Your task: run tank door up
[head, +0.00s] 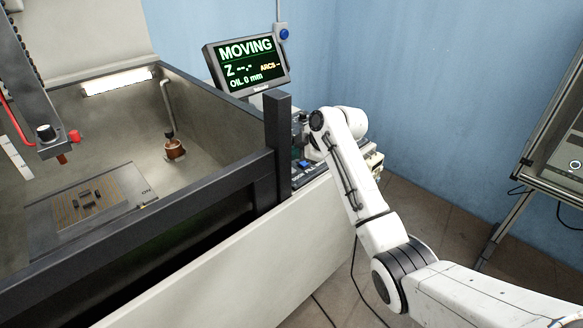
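The tank (215,92) is an open grey box with a dark frame, at the left. A dark rail (150,218) crosses its front, with a dark opening below it. I cannot tell how far up the door stands. A small control panel (312,174) with a blue button and small labels, one seemingly DOOR, sits just right of the dark corner post (278,140). My gripper (301,132) is at the panel, partly behind the post. Its fingers are too small and hidden to read, and I cannot tell whether it touches a button.
The screen (247,62) reads MOVING, Z with dashes, and OIL 0 mm. A plate with dark parts (90,205) and a copper-coloured cup (175,149) are inside the tank. A metal-framed stand (545,150) is at the right. Floor (420,205) shows between.

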